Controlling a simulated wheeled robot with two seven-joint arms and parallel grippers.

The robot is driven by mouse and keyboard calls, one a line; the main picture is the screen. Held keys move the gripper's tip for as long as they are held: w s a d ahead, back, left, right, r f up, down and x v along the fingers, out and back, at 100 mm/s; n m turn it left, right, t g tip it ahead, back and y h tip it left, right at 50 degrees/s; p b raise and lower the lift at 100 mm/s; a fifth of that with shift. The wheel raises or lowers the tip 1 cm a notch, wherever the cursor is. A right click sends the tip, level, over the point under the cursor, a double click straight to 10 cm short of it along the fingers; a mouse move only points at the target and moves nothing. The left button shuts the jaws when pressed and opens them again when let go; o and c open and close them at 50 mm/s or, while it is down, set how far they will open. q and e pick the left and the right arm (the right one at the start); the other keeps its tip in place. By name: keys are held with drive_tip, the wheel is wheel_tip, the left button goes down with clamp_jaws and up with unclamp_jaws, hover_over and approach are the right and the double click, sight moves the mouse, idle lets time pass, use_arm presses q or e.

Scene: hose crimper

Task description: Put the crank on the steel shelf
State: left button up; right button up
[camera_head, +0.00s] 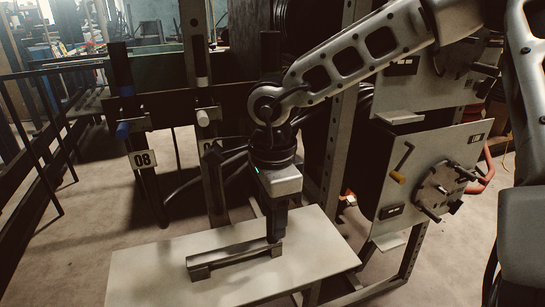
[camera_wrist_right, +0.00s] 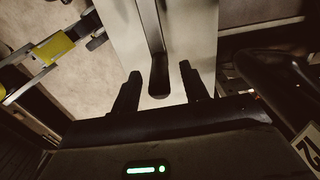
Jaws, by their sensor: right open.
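The steel shelf (camera_head: 150,270) is a pale flat plate at the bottom of the head view. A dark metal bar with a block at each end (camera_head: 232,257), possibly the crank, lies on it. My right gripper (camera_head: 276,236) points down at the bar's right end. In the wrist view, my right gripper (camera_wrist_right: 160,88) is open, with the bar's rounded end (camera_wrist_right: 158,75) between its fingers and apparently clear of both. A small crank-shaped lever with a brass grip (camera_head: 403,165) is on the grey panel at right. My left gripper is not in view.
The grey panel (camera_head: 430,150) with a round spoked fitting (camera_head: 440,188) stands right of the shelf. Black hoses and a dark post (camera_head: 130,130) with an "08" tag (camera_head: 143,158) stand behind it. The shelf's left part is bare.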

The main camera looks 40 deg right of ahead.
wheel_tip(320, 180, up, 15)
drive_tip(key=p, duration=0.1)
drive_tip(key=shift+p, duration=0.35)
drive_tip(key=shift+f, duration=0.1)
